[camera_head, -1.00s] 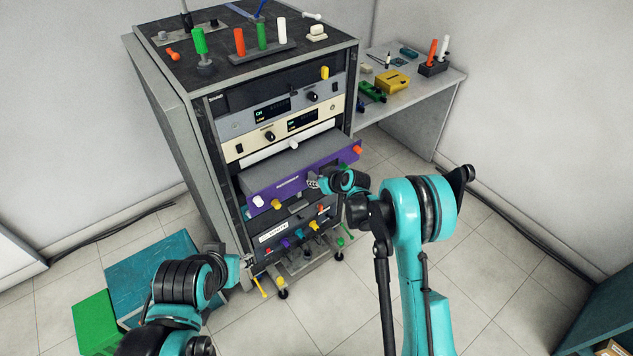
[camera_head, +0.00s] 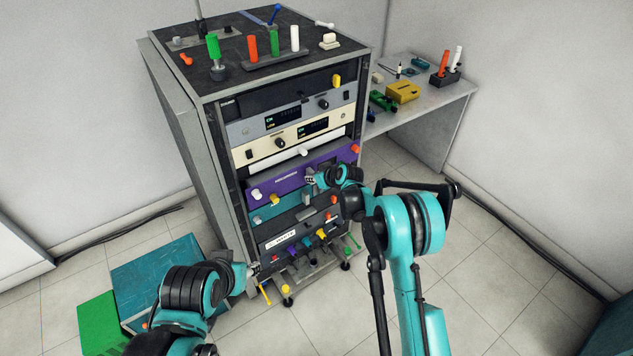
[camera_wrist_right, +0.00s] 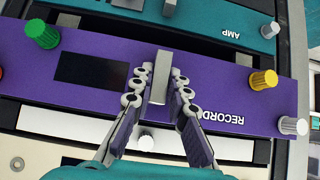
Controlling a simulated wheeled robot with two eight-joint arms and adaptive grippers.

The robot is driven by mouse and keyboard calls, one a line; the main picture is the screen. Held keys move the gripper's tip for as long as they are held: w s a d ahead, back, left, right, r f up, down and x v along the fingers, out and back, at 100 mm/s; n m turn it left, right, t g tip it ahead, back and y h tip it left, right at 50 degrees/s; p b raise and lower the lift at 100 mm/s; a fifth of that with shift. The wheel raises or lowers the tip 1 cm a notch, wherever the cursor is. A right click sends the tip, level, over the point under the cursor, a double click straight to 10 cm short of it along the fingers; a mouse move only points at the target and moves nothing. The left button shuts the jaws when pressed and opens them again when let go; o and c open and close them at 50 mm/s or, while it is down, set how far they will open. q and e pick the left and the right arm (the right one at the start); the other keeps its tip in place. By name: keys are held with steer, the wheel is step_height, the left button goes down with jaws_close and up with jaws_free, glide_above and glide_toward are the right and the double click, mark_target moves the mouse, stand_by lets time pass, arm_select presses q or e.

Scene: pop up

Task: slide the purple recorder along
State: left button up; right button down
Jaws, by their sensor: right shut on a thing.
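The purple recorder (camera_head: 291,181) is a wide drawer unit in the rack (camera_head: 172,110), its front close to the rack face. In the right wrist view its purple front (camera_wrist_right: 220,85) shows the lettering "RECORD", a dark window and coloured knobs. My right gripper (camera_head: 312,179) is at the front of the recorder, right of its middle. In the right wrist view the right gripper (camera_wrist_right: 158,98) is shut on the recorder's grey handle (camera_wrist_right: 160,75). My left gripper (camera_head: 254,270) is low at the rack's left front corner; its fingers are too small to read.
A teal amp unit (camera_head: 268,214) sits below the recorder, and a cream unit (camera_head: 262,144) above it. A side table (camera_head: 440,108) with small items stands at the right. A teal panel (camera_head: 150,272) and a green box (camera_head: 98,318) lie at the left.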

mark_target(310, 170)
steer(key=shift+w+a+r, duration=0.1)
steer(key=shift+w+a, duration=0.5)
steer(key=shift+w, duration=0.25)
steer(key=shift+w+a, duration=0.55)
steer(key=shift+w, duration=0.3)
steer(key=c, duration=1.4)
jaws_free()
steer(key=shift+s, duration=0.1)
